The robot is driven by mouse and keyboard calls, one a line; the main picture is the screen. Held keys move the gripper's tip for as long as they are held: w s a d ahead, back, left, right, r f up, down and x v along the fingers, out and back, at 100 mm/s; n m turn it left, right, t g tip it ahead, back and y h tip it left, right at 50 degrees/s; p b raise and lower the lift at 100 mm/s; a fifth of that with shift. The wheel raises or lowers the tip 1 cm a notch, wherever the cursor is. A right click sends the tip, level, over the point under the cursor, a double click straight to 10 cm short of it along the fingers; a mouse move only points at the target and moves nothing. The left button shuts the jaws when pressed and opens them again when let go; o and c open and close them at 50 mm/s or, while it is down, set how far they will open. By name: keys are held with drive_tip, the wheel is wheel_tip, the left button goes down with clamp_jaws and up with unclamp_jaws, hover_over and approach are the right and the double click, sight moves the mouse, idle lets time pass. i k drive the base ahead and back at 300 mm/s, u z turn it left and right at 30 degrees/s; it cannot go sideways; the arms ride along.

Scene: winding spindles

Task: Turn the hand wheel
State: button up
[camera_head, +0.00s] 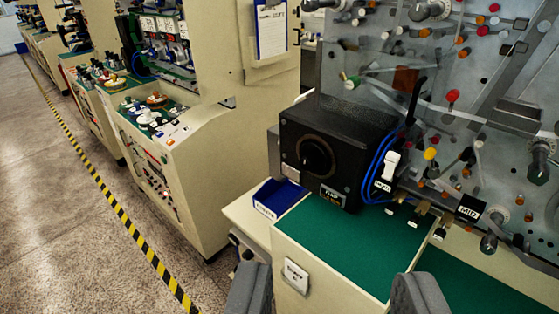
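My gripper (334,292) shows at the bottom edge of the picture as two grey fingers. They are wide apart with nothing between them, only the bench behind. A black box (350,130) stands beyond and above the fingers, at the back of the green bench top. A round black knob (316,156) with a brownish ring around it is on the box's front face. It is the most wheel-like part near me, but I cannot tell surely that it is the hand wheel. My gripper is apart from it.
The green bench top (345,235) is mostly clear. A blue tray (279,197) sits left of the box, and blue cables (376,170) hang at its right. A metal panel (450,110) with several coloured knobs stands behind. Cream machines (190,170) and a striped floor line (105,185) are left.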

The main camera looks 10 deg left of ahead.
sight(313, 159)
drive_tip(key=u, duration=0.25)
drive_tip(key=i, duration=0.9)
drive_tip(key=z, duration=0.3)
